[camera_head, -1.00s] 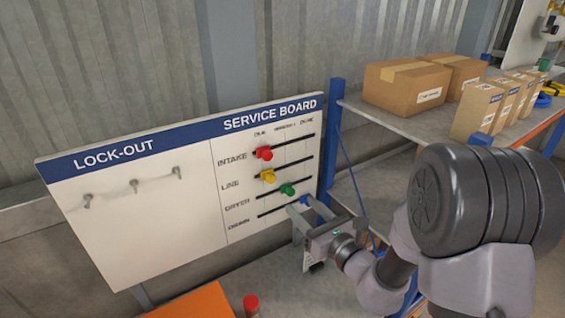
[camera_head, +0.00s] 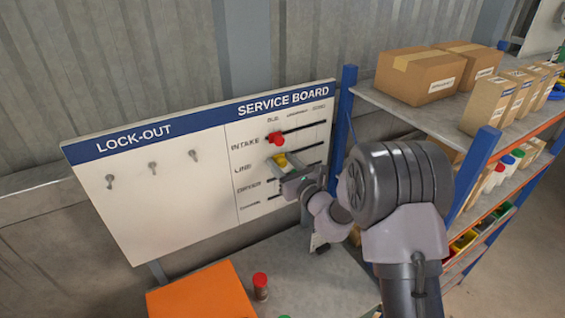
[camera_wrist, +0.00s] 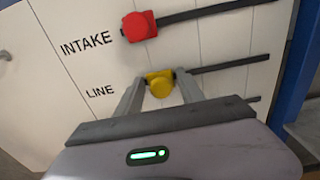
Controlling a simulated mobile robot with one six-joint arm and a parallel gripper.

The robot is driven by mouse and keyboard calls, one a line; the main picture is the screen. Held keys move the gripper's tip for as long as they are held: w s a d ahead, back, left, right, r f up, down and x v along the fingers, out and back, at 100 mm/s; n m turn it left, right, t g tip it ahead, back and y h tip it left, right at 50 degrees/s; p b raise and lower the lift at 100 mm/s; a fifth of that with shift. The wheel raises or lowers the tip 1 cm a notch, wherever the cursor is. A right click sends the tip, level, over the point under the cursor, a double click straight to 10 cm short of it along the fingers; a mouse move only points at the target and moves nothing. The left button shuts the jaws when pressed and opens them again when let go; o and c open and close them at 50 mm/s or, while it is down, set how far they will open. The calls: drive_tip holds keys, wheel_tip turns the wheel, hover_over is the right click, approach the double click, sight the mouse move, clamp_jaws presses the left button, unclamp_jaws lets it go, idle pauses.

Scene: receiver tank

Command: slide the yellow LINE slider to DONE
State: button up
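The yellow LINE slider (camera_head: 279,160) is near the left end of its dark slot on the service board (camera_head: 160,190). It also shows in the wrist view (camera_wrist: 159,83), beside the word LINE. My gripper (camera_head: 287,170) is at the board, at the yellow slider. In the wrist view my gripper (camera_wrist: 160,88) has its two fingers apart, one on each side of the yellow knob. Small gaps seem to remain, and I cannot tell whether either finger touches it. The gripper hides the green slider and parts of the lower slots.
The red INTAKE slider (camera_head: 275,138) is just above, at the left of its slot. Several hooks are on the LOCK-OUT half. An orange box (camera_head: 200,292) and a red-capped bottle (camera_head: 260,286) stand below. A shelf with cartons (camera_head: 420,75) is at the right.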

clamp_jaws()
idle(1.2)
